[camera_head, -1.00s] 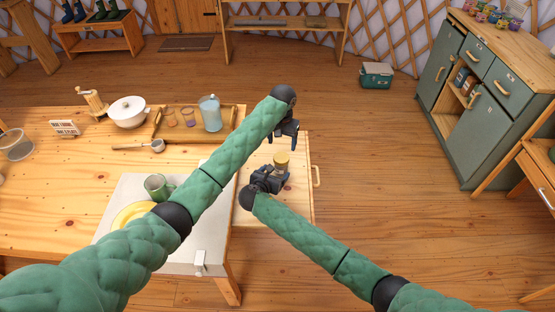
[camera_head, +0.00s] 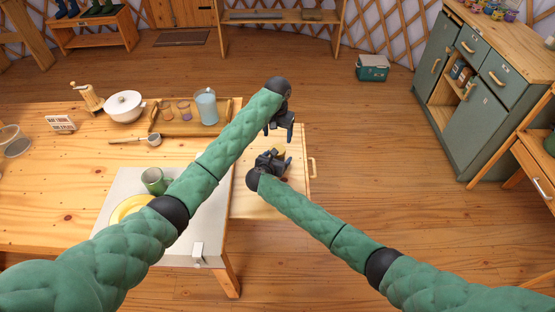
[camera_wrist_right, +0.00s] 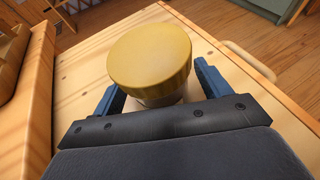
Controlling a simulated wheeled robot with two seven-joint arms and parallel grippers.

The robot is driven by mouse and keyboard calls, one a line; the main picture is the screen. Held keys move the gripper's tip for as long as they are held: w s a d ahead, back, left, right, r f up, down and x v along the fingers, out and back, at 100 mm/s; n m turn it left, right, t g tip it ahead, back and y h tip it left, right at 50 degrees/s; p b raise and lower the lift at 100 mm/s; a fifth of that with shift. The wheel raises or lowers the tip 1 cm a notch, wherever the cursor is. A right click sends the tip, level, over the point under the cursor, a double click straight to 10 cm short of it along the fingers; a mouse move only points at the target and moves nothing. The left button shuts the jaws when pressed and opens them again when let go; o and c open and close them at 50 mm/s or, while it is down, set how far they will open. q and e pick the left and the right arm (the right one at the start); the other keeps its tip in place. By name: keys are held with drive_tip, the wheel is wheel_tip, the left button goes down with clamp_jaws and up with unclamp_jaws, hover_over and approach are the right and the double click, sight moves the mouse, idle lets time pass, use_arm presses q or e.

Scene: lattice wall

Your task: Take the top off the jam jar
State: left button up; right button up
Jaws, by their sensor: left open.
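The jam jar (camera_head: 278,151) stands upright on the pulled-out wooden drawer board, with its yellow top on. In the right wrist view the wide round top (camera_wrist_right: 150,55) fills the middle, and a little of the jar's body shows under it. My right gripper (camera_head: 272,159) is low at the jar. Its two blue fingers (camera_wrist_right: 158,92) are open, one on either side of the jar's body below the top, with a gap showing on the left. My left gripper (camera_head: 280,130) is open and empty, pointing down above and just behind the jar in the head view.
The drawer board (camera_head: 270,205) has a handle (camera_head: 312,168) at its right edge.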

sight(278, 149)
use_arm(q)
drive_tip(key=shift+r, duration=0.1)
use_arm(e)
drive_tip(key=shift+r, duration=0.1)
drive_tip(key=c, duration=1.4)
clamp_jaws()
use_arm(q)
drive_tip(key=shift+w+a+r, duration=0.15)
drive_tip(key=shift+a, duration=0.1)
drive_tip(key=m, duration=1.2)
drive_tip(key=shift+d, duration=0.1)
drive_tip(key=m, duration=0.4)
drive_tip(key=shift+s+f, duration=0.2)
drive_tip(key=m, duration=0.5)
drive_tip(key=shift+d+m, duration=0.1)
drive_tip(key=shift+m, duration=0.3)
drive_tip(key=m, duration=0.9)
drive_tip(key=shift+m, duration=0.3)
drive_tip(key=shift+f, duration=4)
